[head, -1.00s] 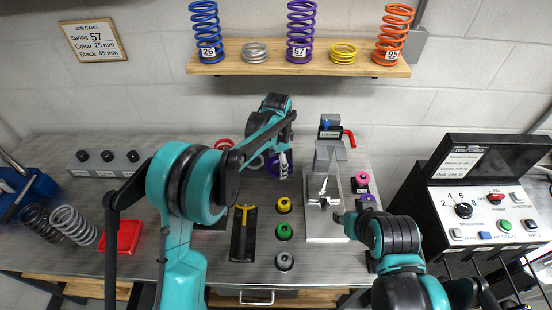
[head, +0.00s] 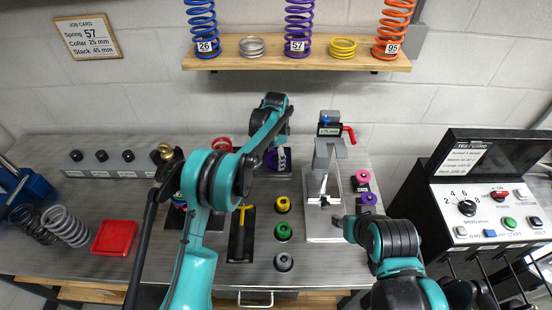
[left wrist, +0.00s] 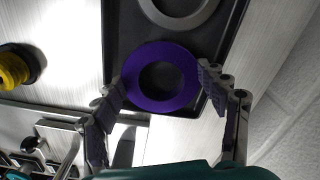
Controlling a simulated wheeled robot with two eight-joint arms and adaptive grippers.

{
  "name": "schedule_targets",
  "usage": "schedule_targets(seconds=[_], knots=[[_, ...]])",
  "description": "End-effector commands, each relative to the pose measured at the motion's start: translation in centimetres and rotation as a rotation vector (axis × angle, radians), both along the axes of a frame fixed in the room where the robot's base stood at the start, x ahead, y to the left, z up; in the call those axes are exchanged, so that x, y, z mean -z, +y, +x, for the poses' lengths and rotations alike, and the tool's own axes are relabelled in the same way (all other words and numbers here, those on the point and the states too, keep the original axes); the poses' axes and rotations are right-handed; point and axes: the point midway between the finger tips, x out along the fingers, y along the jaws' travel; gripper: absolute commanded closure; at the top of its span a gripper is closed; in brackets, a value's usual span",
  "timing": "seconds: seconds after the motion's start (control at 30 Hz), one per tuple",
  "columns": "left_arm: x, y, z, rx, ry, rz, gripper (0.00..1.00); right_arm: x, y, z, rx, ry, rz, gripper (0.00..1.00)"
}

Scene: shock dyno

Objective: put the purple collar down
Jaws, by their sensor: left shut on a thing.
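The purple collar (left wrist: 132,78) is a flat ring between the two fingers of my left gripper (left wrist: 162,92) in the left wrist view. The fingers are shut on its opposite sides. It lies over a black tray (left wrist: 117,35), with a grey ring (left wrist: 178,24) beyond it; whether the collar touches the tray floor I cannot tell. In the head view the collar (head: 271,160) shows partly behind my left gripper (head: 280,158), towards the back of the bench. My right gripper (head: 338,222) is beside the grey test stand, and its fingers are too small to read.
The grey stand (head: 323,230) with a red lever is right of the tray. Pink (head: 362,177) and purple (head: 369,198) pieces are further right. A red tray (head: 115,238) is at left.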

Motion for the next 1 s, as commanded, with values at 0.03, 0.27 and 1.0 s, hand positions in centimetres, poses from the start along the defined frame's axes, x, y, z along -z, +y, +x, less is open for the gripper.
schedule_targets(seconds=[0.03, 0.27, 1.0], knots=[[-0.1, 0.0, 0.0, 0.0, 0.0, 0.0, 0.59, -0.1, 0.0, 0.0, 0.0, 0.0, 0.0, 0.6], [0.1, 0.0, 0.0, 0.0, 0.0, 0.0, 0.59, 0.1, 0.0, 0.0, 0.0, 0.0, 0.0, 0.6], [-3.6, 0.0, -0.1, 0.0, 0.0, 0.0, 0.07, -1.1, 0.0, 0.0, 0.0, 0.0, 0.0, 0.6]])
